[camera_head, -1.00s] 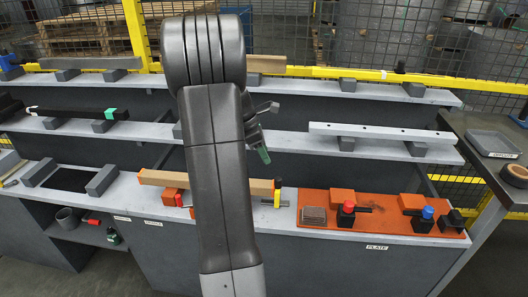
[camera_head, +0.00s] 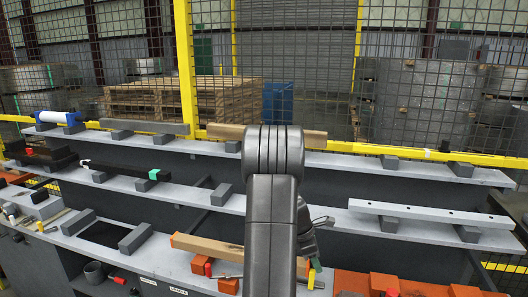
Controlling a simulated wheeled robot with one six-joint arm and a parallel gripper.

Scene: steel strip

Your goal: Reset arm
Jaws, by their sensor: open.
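My arm (camera_head: 270,215) rises from the bottom edge at the middle of the view, with its dark rounded joint in front of the top shelf. My gripper (camera_head: 312,238) shows only in part, to the right of the forearm and largely hidden behind it. It is open, and I see nothing held in it. It appears in front of the gap between the middle shelf and the lower bench.
A wooden bar (camera_head: 210,247) lies on the lower bench behind my arm. An orange board (camera_head: 350,281) is at the bottom right. A pale drilled bar (camera_head: 430,214) rests on blocks on the middle shelf. A yellow-framed mesh fence (camera_head: 185,60) stands behind.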

